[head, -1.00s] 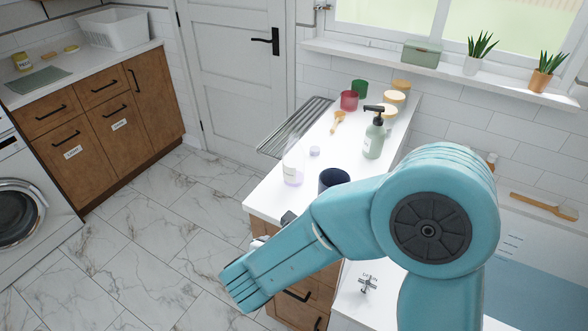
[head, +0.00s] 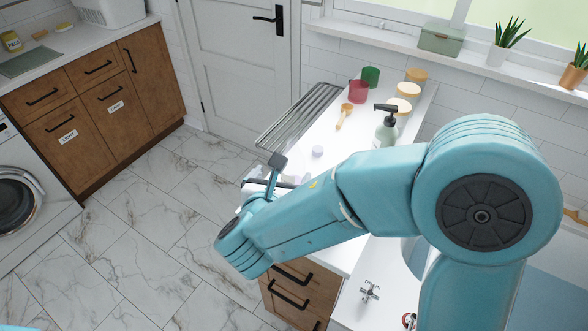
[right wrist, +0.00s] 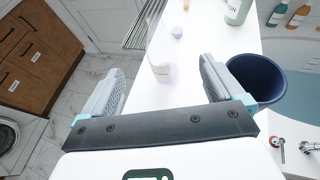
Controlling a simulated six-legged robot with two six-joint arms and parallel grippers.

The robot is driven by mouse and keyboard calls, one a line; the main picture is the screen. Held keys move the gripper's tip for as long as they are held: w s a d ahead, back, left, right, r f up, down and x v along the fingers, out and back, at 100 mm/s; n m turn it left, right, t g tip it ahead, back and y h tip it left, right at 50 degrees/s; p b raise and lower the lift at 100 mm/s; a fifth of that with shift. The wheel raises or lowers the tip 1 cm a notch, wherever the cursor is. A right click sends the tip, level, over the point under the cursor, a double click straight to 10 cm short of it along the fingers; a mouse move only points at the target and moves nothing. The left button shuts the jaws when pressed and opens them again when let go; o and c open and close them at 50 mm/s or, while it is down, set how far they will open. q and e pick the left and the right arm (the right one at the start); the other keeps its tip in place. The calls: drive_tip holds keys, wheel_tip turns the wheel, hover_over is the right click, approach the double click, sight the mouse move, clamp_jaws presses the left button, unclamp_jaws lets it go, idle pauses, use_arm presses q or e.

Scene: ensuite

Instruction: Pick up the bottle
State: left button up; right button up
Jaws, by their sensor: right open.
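A pale, clear bottle (right wrist: 162,63) with a lilac tint at its base stands on the white counter. In the right wrist view it is between and beyond the two fingers, apart from both. In the head view my right arm and gripper largely hide it. My right gripper (head: 266,174) is open and empty at the counter's near left end. It also shows in the right wrist view (right wrist: 160,88), fingers spread wide. A green pump bottle (head: 386,130) with a dark pump stands farther back; its lower part shows in the right wrist view (right wrist: 238,10). My left gripper is out of view.
A dark blue cup (right wrist: 258,80) stands close to the right finger. A small lilac lid (head: 317,152) lies beyond the clear bottle. A wooden spoon (head: 344,115), red cup (head: 358,91) and green cup (head: 371,76) are farther back. A drying rack (head: 300,115) edges the counter.

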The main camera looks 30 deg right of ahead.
sight(293, 157)
drive_tip(key=p+x, duration=0.1)
drive_tip(key=x, duration=0.8)
drive_tip(key=shift+w+d+p, duration=0.25)
drive_tip(key=shift+p, duration=0.1)
drive_tip(key=p+x, duration=0.1)
drive_tip(key=x, duration=0.3)
drive_tip(key=shift+w+d+f, duration=0.1)
drive_tip(key=shift+w+f, duration=0.05)
drive_tip(key=shift+w, duration=0.25)
drive_tip(key=shift+w+d+p, duration=0.15)
drive_tip(key=shift+p, duration=0.15)
